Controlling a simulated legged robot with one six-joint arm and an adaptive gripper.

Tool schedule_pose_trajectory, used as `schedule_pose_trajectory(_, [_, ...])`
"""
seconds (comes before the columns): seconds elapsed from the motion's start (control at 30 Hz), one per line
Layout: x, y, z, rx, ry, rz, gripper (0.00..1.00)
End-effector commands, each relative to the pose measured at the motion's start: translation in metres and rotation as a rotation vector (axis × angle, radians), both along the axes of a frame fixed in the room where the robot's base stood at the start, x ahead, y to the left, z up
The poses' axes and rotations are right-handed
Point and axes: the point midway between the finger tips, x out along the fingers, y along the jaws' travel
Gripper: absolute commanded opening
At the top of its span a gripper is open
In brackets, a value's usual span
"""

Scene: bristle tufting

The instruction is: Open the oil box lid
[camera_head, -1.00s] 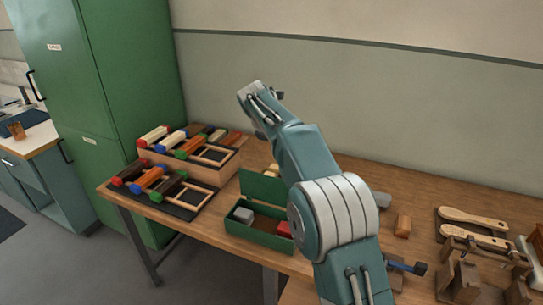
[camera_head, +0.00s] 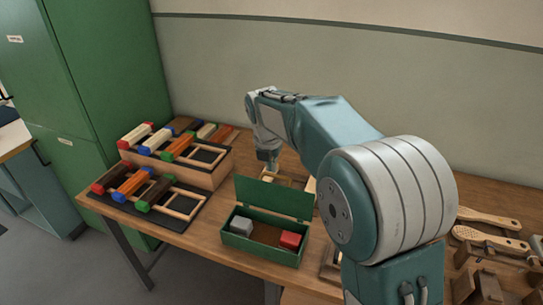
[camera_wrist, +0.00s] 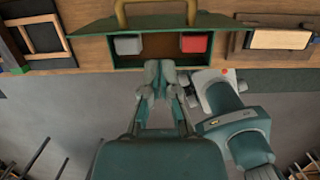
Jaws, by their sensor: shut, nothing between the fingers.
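The green oil box (camera_head: 262,250) stands near the table's front edge in the head view. Its green lid (camera_head: 274,197) stands raised along the back edge, and the box is open. A grey block (camera_head: 241,227) and a red block (camera_head: 290,240) lie inside. My gripper (camera_head: 269,166) hangs just above or behind the lid's top edge; contact cannot be told. In the wrist view my gripper (camera_wrist: 160,72) is shut and empty, its fingertips overlapping the box opening. The lid (camera_wrist: 185,25) with a brass-coloured handle (camera_wrist: 155,8) shows at the top.
Racks of coloured-ended blocks (camera_head: 180,150) stand left of the box on the wooden table (camera_head: 205,235). Wooden brushes (camera_head: 488,238) and wooden fixtures (camera_head: 480,285) lie at the right. A green cabinet (camera_head: 95,80) stands at the left.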

Motion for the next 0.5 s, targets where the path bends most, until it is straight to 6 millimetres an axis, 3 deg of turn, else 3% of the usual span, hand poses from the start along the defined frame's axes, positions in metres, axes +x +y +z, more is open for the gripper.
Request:
schedule_pose_trajectory(0.23, [0.009, -0.004, -0.047, -0.001, 0.002, 0.0, 0.0])
schedule_pose_trajectory(0.5, [0.037, -0.018, -0.062, 0.003, -0.002, -0.002, 0.0])
